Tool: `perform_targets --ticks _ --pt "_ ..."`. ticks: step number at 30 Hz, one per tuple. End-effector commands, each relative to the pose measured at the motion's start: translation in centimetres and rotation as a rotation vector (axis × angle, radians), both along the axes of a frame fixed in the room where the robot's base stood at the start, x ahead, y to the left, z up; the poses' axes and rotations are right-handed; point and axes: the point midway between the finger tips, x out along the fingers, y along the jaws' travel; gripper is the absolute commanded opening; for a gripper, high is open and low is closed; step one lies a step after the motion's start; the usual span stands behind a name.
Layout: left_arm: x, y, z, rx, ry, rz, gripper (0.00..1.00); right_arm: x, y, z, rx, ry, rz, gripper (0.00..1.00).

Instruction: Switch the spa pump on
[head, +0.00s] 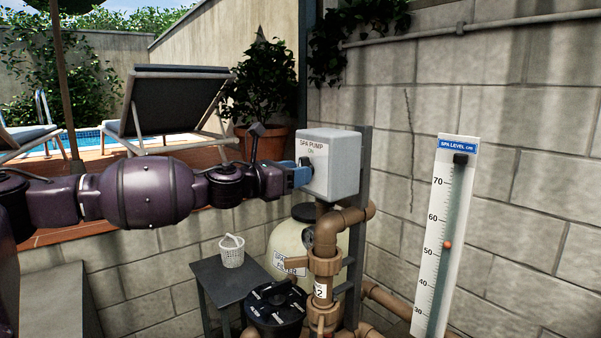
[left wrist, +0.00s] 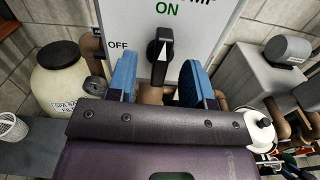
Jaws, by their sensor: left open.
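The spa pump switch box (head: 335,165) is a light grey box on a post, with "SPA PUMP ON" on its face. In the left wrist view its black knob (left wrist: 160,48) stands roughly upright under the word ON, with OFF to its left. My left gripper (head: 300,172) is at the front of the box, and its blue fingers partly hide the knob there. In the left wrist view my left gripper (left wrist: 158,74) is open, one finger on each side of the knob, with gaps on both sides. My right gripper is not in view.
Brown pipes (head: 325,235) and a cream filter tank (head: 290,245) stand below the box. A small dark table (head: 225,285) holds a white basket (head: 231,252). A spa level gauge (head: 445,240) stands at the right before the block wall (head: 540,150). A potted plant (head: 262,90) is behind.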

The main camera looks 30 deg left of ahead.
Motion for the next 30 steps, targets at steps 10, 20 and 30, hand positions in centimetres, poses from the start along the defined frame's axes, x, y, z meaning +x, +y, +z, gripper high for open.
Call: perform_targets --ticks 10,20,30 --pt "-3.6 1.6 -0.5 0.002 0.000 0.002 0.47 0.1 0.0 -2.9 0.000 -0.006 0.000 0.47" --pt "-6.0 2.5 -0.4 0.002 0.001 0.001 0.47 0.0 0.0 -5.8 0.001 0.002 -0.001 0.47" --pt "-6.2 2.5 0.0 0.000 0.000 0.000 0.47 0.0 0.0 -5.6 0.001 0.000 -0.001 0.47"
